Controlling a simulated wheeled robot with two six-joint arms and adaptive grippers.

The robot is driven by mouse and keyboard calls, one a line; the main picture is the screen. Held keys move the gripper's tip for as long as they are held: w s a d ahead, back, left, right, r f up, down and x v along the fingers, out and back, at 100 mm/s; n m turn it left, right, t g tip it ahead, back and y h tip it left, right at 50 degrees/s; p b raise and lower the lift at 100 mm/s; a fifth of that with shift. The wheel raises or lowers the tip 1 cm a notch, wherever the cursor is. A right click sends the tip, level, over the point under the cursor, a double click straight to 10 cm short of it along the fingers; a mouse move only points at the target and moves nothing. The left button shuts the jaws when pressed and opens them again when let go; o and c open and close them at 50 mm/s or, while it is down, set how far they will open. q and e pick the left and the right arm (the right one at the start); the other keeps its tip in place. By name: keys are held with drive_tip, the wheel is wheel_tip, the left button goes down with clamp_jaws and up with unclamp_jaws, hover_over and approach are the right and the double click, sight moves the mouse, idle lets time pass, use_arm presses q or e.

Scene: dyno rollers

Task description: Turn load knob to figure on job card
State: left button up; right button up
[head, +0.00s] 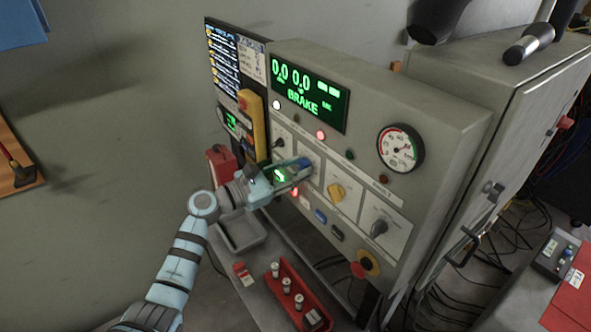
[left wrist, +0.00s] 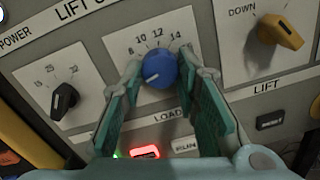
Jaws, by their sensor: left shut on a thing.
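The blue load knob (left wrist: 160,72) sits on a white plate marked 8, 10, 12, 14, above the word LOAD. A pale mark shows on the knob's lower left face; I cannot tell which figure it stands for. My left gripper (head: 297,168) is at the panel, shut on the knob with a finger on each side, as the left wrist view shows (left wrist: 160,82). In the head view the knob (head: 304,162) is partly hidden by the gripper. A white printed card (head: 252,61), perhaps the job card, hangs beside the dark screen; its figures are too small to read.
A black knob (left wrist: 64,99) is left of the load knob and a yellow one (left wrist: 280,32) right. The panel's display (head: 306,90) reads BRAKE. Below are a red emergency button (head: 358,270) and a red tray (head: 278,267) of several small parts. A gauge (head: 401,149) is upper right.

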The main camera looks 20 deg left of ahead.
use_arm(q)
drive_tip(key=o, duration=1.2)
drive_tip(key=shift+f, duration=0.1)
drive_tip(key=shift+c, duration=0.2)
drive_tip(key=shift+s, duration=0.1)
drive_tip(key=shift+s+a, duration=0.25)
drive_tip(key=shift+a, duration=0.05)
drive_tip(key=v, duration=1.1)
drive_tip(key=shift+s, duration=0.2)
drive_tip(key=shift+w, duration=0.1)
